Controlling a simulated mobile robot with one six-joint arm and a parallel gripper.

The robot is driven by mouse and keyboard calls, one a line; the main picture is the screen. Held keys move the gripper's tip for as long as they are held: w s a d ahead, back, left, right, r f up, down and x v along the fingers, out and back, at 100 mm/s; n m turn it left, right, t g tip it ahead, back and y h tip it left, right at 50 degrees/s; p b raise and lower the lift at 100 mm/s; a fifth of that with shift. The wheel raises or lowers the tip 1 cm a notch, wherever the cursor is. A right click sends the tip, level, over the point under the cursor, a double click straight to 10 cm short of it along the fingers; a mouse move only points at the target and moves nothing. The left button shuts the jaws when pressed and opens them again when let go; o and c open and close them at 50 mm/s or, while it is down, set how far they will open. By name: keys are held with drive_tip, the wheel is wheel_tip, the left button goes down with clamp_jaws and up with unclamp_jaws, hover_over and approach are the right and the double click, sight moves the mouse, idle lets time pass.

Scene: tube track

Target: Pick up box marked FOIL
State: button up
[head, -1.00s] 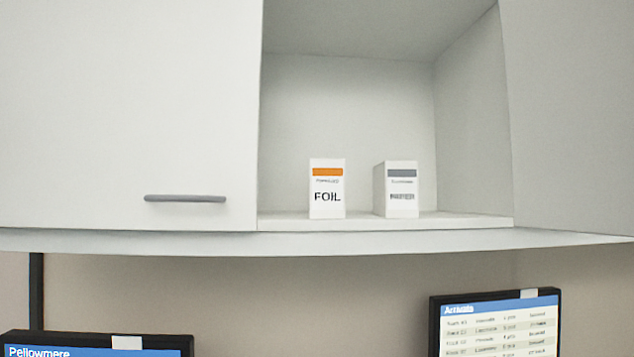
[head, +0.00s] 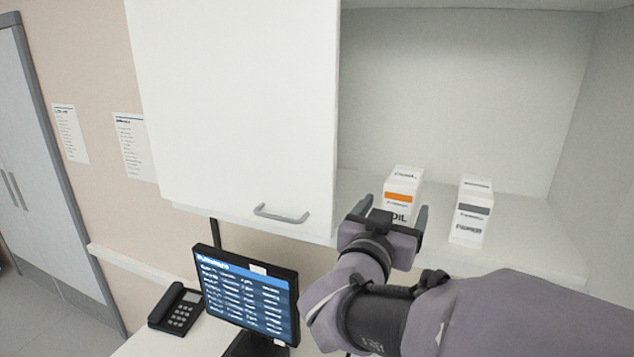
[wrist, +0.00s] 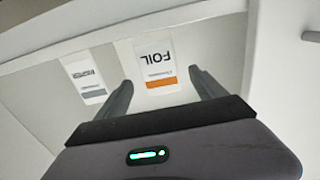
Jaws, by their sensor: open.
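The FOIL box (head: 402,190) is white with an orange band and stands upright on the cabinet shelf in the head view. My gripper (head: 394,206) is in front of it, and covers its lower part and some of its lettering. In the wrist view the FOIL box (wrist: 155,68) appears upside down, between and beyond the two fingers of my gripper (wrist: 160,86). The fingers are open and spread wider than the box. I cannot tell exactly how far the fingertips reach along its sides.
A second white box with a grey band (head: 471,212) stands to the right on the shelf (head: 540,235). A closed cabinet door (head: 235,110) with a grey handle is on the left. A monitor (head: 247,295) and a phone (head: 176,308) are below.

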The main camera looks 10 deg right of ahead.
sight(401, 202)
drive_tip(key=x, duration=0.4)
drive_tip(key=shift+s+d+r+p, duration=0.1)
drive_tip(key=shift+d+p, duration=0.2)
drive_tip(key=shift+p, duration=0.1)
drive_tip(key=x, duration=0.1)
drive_tip(key=p+x, duration=0.1)
drive_tip(key=x, duration=0.1)
drive_tip(key=p+x, duration=0.1)
drive_tip(key=x, duration=0.1)
drive_tip(key=shift+w+a+r, duration=0.15)
drive_tip(key=shift+w+r, duration=0.1)
drive_tip(key=shift+w, duration=0.05)
drive_tip(key=shift+s, duration=0.2)
drive_tip(key=shift+s+a+r, duration=0.1)
drive_tip(key=shift+a, duration=0.05)
drive_tip(key=c, duration=1.5)
drive_tip(key=shift+c, duration=0.2)
